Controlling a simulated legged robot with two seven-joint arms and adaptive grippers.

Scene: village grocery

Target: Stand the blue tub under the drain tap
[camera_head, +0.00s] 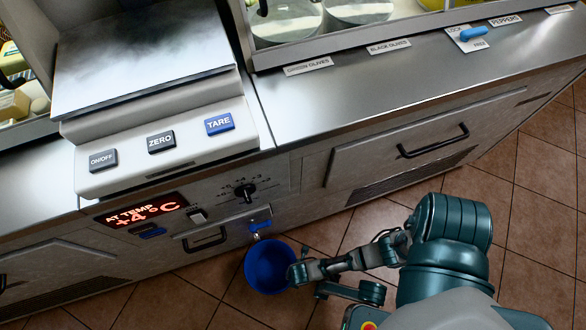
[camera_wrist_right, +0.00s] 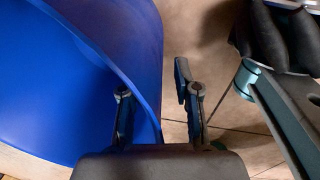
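The blue tub (camera_head: 262,262) is in front of the counter's base, low down near the floor tiles. Whether it rests flat is hard to tell. The drain tap (camera_head: 259,226), with a blue handle, is on the counter front just above the tub's far rim. My right gripper (camera_head: 294,273) is at the tub's right rim. In the right wrist view, the tub (camera_wrist_right: 50,90) fills the left side. The right gripper (camera_wrist_right: 155,100) is open, one finger on the tub's inner side and one outside its wall, with a gap showing. My left gripper is out of view.
The counter front carries a drawer handle (camera_head: 204,240), a dial (camera_head: 244,191) and a lit temperature display (camera_head: 142,211). A scale (camera_head: 145,60) stands on top. Tiled floor (camera_head: 350,235) is free to the tub's right, beside my arm.

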